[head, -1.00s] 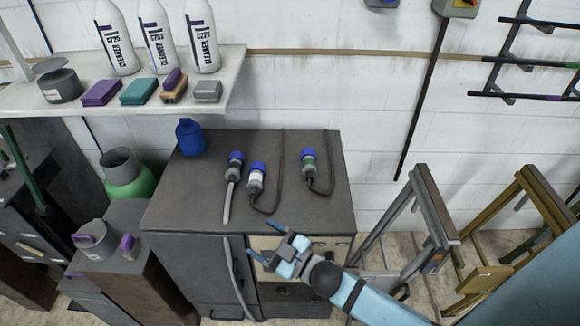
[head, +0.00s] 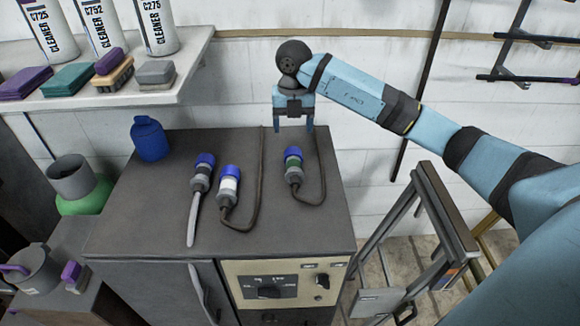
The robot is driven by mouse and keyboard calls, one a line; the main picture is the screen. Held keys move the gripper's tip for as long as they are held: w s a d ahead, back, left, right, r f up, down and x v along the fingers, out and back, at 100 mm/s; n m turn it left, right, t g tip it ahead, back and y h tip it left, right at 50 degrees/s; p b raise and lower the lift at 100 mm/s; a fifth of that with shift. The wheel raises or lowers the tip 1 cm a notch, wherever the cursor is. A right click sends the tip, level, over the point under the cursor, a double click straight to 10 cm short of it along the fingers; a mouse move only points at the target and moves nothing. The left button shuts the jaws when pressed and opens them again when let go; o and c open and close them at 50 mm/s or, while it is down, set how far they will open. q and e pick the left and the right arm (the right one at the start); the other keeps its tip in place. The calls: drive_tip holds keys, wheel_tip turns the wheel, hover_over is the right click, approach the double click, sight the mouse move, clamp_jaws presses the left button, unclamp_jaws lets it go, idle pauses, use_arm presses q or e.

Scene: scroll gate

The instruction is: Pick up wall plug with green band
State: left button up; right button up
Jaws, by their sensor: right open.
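The wall plug with the green band (head: 294,168) lies on the right part of the dark cabinet top. It has a blue end, a grey body and a dark cable that curves beside it. My right gripper (head: 293,128) is open and empty, pointing down above and behind this plug, with its fingers apart. It does not appear to touch the plug. Two other plugs lie to the left: one with a white band (head: 228,185) and a dark cable, and one with a greyish band (head: 202,176) and a light grey cable. My left gripper is out of view.
A blue jug (head: 150,138) stands at the back left of the cabinet top (head: 150,215). A shelf (head: 190,75) with cleaner bottles and sponges is at the upper left. A grey frame (head: 440,200) stands right of the cabinet. The front of the cabinet top is clear.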

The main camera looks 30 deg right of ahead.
sight(294, 160)
wheel_tip(294, 160, down, 13)
drive_tip(key=shift+s+f, duration=0.15)
drive_tip(key=c, duration=1.1)
drive_tip(key=shift+c, duration=0.2)
wheel_tip(294, 160, up, 20)
